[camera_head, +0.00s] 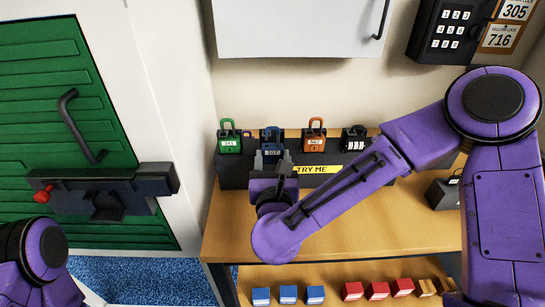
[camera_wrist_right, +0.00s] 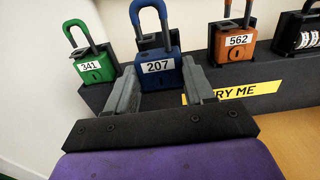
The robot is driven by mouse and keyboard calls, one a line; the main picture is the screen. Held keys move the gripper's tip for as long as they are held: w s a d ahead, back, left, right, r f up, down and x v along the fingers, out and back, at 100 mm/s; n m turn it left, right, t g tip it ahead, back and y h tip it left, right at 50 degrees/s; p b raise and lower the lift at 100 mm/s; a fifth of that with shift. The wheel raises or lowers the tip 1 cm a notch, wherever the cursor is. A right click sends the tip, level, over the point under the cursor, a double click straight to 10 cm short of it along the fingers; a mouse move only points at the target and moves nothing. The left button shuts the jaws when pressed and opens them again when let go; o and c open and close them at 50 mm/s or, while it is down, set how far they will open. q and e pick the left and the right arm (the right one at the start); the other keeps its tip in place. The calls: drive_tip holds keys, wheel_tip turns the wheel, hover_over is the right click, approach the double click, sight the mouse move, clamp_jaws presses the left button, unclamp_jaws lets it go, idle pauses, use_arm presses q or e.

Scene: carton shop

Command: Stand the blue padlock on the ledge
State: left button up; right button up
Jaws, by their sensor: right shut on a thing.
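The blue padlock (camera_head: 272,135), labelled 207, is upright on or just above the dark ledge (camera_head: 235,174), between the green and orange padlocks. My right gripper (camera_head: 272,157) is in front of it, shut on its lower body. In the right wrist view the blue padlock (camera_wrist_right: 158,72) is between the two grey fingers (camera_wrist_right: 160,92). Its lower edge is partly hidden, so I cannot tell whether it touches the ledge. My left arm shows at the lower left; its gripper is out of view.
A green padlock (camera_head: 229,144), an orange padlock (camera_head: 314,139) and a black combination lock (camera_head: 354,139) stand along the ledge. A yellow TRY ME label (camera_head: 316,169) is on its front. Blue and red boxes lie on the lower shelf. A white cabinet (camera_head: 290,25) hangs above.

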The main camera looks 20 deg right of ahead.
drive_tip(key=shift+b+v, duration=0.4)
drive_tip(key=shift+v, duration=1.15)
